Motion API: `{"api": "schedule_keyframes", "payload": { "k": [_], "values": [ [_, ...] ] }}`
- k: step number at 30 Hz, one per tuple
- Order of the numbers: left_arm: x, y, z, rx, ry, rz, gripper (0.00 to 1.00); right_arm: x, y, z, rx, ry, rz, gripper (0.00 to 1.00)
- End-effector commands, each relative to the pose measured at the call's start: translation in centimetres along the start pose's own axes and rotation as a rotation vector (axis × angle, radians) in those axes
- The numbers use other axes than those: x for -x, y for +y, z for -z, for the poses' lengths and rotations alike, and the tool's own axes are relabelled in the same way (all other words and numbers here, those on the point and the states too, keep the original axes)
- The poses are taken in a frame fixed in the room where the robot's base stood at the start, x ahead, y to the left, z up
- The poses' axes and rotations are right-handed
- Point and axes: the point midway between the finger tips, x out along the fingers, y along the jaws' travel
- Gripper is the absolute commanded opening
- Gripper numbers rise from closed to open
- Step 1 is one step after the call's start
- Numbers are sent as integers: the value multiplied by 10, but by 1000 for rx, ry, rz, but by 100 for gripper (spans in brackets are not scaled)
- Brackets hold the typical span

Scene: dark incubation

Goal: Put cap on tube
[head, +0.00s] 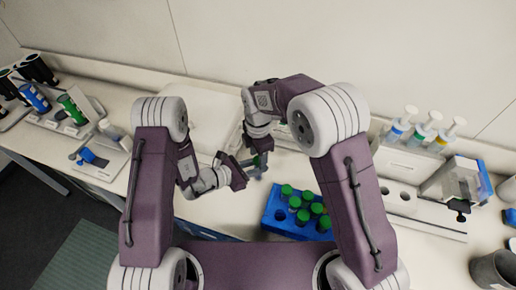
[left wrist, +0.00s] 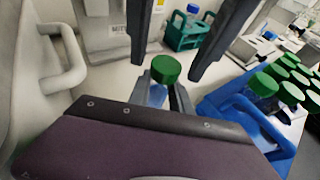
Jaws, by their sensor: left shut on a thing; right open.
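A tube (left wrist: 157,95) with a green cap (left wrist: 166,69) stands upright in the left wrist view. The cap sits on the tube's top; I cannot tell whether it is tight. My left gripper (head: 254,168) is shut on the tube, its fingers on both sides of it below the cap (left wrist: 160,100). My right gripper (head: 262,150) is open. Its two dark fingers show in the left wrist view (left wrist: 182,35), spread apart above and beyond the cap, with nothing between them. In the head view the grippers partly hide the tube.
A blue rack (head: 270,222) with several green-capped tubes stands just right of the grippers. A teal holder (left wrist: 184,43) with a blue-topped bottle stands behind. A white stand with pipette-like tools (head: 422,130) is at right. Bench devices (head: 100,160) are at left.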

Motion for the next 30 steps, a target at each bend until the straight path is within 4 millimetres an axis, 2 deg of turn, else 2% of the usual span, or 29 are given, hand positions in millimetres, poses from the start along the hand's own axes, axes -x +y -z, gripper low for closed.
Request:
{"api": "schedule_keyframes", "payload": {
  "k": [10,11,15,16,23,24,25,30],
  "values": [
    [0,0,0,0,0,0,0,-5,0,0,0,0,-1,48],
    [0,0,0,0,0,0,0,-5,0,0,0,0,-1,45],
    [0,0,0,0,0,0,0,-5,0,0,0,0,-1,6],
    [0,0,0,0,0,0,0,-5,0,0,0,0,-1,0],
    [0,0,0,0,0,0,0,-5,0,0,0,0,-1,0],
    [0,0,0,0,0,0,0,-5,0,0,0,0,-1,40],
    [0,0,0,0,0,0,0,-5,0,0,0,0,-1,48],
    [0,0,0,0,0,0,0,-5,0,0,0,0,-1,50]
  ]
}}
